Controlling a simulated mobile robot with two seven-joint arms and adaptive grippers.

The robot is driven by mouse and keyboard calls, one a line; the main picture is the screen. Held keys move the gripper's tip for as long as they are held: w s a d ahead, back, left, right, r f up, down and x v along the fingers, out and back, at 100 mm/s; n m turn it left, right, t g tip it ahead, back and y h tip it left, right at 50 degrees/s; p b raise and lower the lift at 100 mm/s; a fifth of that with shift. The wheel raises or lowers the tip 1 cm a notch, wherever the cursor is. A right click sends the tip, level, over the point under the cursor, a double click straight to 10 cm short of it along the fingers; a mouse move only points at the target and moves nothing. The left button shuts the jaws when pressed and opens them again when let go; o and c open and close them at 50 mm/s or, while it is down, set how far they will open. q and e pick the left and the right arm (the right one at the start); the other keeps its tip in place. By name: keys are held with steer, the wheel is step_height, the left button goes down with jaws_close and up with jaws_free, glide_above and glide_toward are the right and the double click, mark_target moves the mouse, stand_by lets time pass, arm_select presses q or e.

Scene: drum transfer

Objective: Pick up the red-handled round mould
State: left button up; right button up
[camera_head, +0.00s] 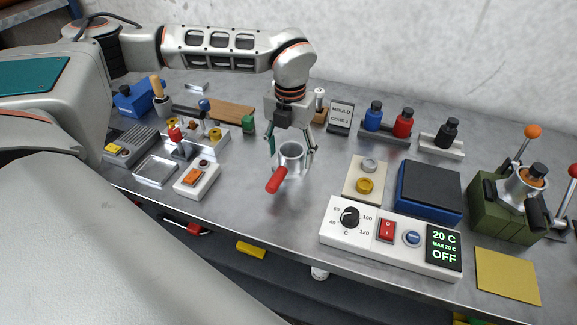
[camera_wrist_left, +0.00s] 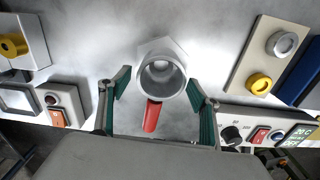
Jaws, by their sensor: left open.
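The round mould is a silver metal cup (camera_head: 292,157) with a red handle (camera_head: 276,180), standing on the grey bench near the middle of the head view. The handle points toward the bench's front edge. My left gripper (camera_head: 292,150) is open, its fingers coming down around the cup, one on each side. In the left wrist view the cup (camera_wrist_left: 161,76) shows from above, with its red handle (camera_wrist_left: 152,116) between the open fingers of the left gripper (camera_wrist_left: 158,104). Gaps show between the fingers and the cup there. My right gripper is not seen.
A white control box (camera_head: 391,238) with a dial and an "OFF" display stands right of the mould. A beige plate (camera_head: 364,182) carries silver and yellow rings. A small box with an orange switch (camera_head: 197,180) stands left. A "MOULD CODE 1" sign (camera_head: 340,116) stands behind.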

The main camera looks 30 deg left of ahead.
arm_select(q)
steer(key=shift+f, duration=0.95)
steer(key=c, duration=1.7)
steer(key=shift+r, duration=0.1)
step_height(320, 180, up, 20)
